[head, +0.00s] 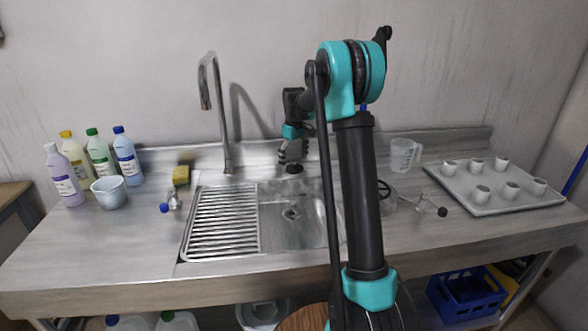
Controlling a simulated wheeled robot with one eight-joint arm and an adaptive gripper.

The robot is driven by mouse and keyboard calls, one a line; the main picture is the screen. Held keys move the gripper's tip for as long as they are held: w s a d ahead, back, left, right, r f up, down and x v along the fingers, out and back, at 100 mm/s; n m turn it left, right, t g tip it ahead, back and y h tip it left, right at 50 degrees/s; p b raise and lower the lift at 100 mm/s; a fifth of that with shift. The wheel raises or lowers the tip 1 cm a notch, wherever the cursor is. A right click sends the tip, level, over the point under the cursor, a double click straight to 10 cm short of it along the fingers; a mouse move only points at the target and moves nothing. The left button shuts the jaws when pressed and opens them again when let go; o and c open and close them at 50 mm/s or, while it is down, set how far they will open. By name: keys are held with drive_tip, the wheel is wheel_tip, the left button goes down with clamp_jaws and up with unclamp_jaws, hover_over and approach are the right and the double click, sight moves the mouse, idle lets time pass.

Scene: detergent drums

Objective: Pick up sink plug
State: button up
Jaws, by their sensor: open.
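A small black round thing, which looks like the sink plug (294,169), lies on the metal rim behind the sink basin. My gripper (293,160) points down right above it, with its fingers open. The fingertips are close over the plug, and I cannot tell whether they touch it. The fingers partly cover the plug. The sink (274,238) has a ribbed drainboard on the left and a basin with a drain (291,214) on the right.
A tall faucet (226,130) stands left of my gripper. A yellow sponge (181,175), several bottles (128,160) and a white bowl (109,193) are on the left. A measuring jug (404,154) and a tray (493,206) with several cups are on the right.

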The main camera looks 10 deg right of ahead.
drive_tip(key=shift+f, duration=0.55)
drive_tip(key=shift+s, duration=0.1)
drive_tip(key=c, duration=1.8)
